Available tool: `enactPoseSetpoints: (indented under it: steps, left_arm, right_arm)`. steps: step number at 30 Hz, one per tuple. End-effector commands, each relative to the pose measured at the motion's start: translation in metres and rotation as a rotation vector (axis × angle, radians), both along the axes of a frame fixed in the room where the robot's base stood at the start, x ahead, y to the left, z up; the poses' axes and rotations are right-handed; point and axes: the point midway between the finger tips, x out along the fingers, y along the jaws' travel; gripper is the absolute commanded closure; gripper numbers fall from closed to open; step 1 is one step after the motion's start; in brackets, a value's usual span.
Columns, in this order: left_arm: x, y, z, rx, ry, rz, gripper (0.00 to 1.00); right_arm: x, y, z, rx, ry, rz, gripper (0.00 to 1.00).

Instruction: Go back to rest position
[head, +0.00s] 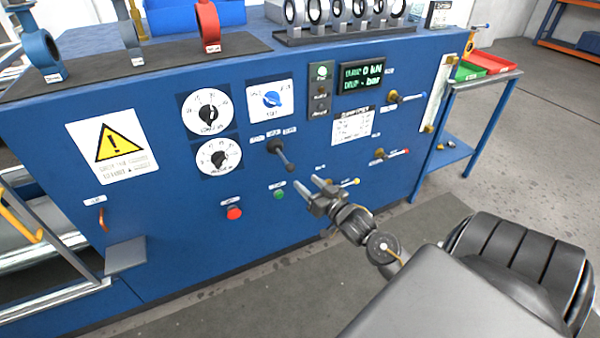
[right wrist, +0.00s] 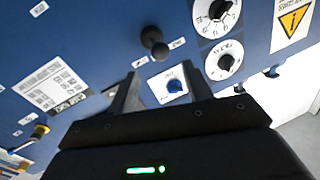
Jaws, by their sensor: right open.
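My right gripper (head: 309,188) is open and empty in the head view, in front of the lower middle of the blue panel. Its two fingers point toward the panel, close to the black lever (head: 281,155) and the green button (head: 279,194). I cannot tell the exact gap. In the right wrist view the fingers of the gripper (right wrist: 165,88) stand wide apart with nothing between them but the panel behind. My left gripper is not in view.
Valves (head: 208,28) and a ring rack (head: 350,33) stand on top. A side table (head: 487,80) is at right. Floor (head: 240,290) before the bench is clear.

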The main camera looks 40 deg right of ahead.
Motion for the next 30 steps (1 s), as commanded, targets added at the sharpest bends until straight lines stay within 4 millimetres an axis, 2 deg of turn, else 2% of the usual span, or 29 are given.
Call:
enactPoseSetpoints:
  steps: [6,24,28,30]
  left_arm:
    - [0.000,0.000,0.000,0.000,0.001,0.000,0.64]
    - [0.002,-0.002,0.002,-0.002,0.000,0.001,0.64]
    - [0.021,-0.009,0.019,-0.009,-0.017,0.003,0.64]
    - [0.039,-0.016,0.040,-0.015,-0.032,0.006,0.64]
  right_arm:
    - [-0.015,0.001,0.001,0.000,-0.001,0.000,0.50]
    - [-0.016,0.002,-0.001,-0.002,0.007,-0.001,0.50]
    - [-0.024,0.015,-0.017,-0.017,0.091,-0.009,0.50]
    - [-0.034,0.030,-0.035,-0.034,0.184,-0.015,0.50]
